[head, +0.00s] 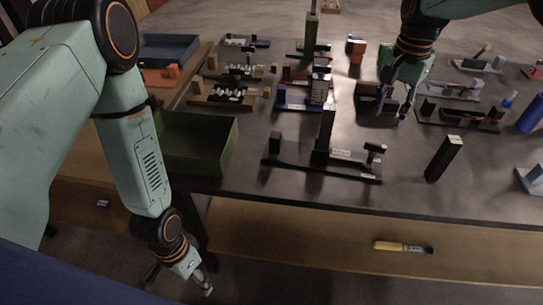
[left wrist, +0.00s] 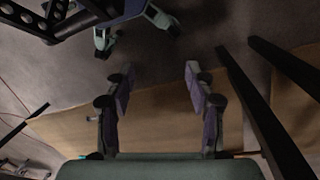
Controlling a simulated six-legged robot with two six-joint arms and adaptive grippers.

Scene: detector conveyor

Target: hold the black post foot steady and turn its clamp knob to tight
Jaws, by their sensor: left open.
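A long black base (head: 300,168) lies near the front edge of the dark table, carrying a tall black post (head: 326,130), a short block at its left end and a small knob-like head (head: 375,149) at its right end. I take it for the black post foot; which way the knob is turned is too small to tell. My left gripper (head: 192,283) hangs low in front of the table, open and empty, well away from the foot; its spread fingers show in the left wrist view (left wrist: 158,103). My right gripper (head: 396,98) points down behind the foot, its grip unclear.
A green open tray (head: 232,148) stands left of the foot. A lone black block (head: 443,158) stands to its right. Several coloured bases with parts fill the back. A yellow-handled tool (head: 400,247) lies on the wooden lower shelf.

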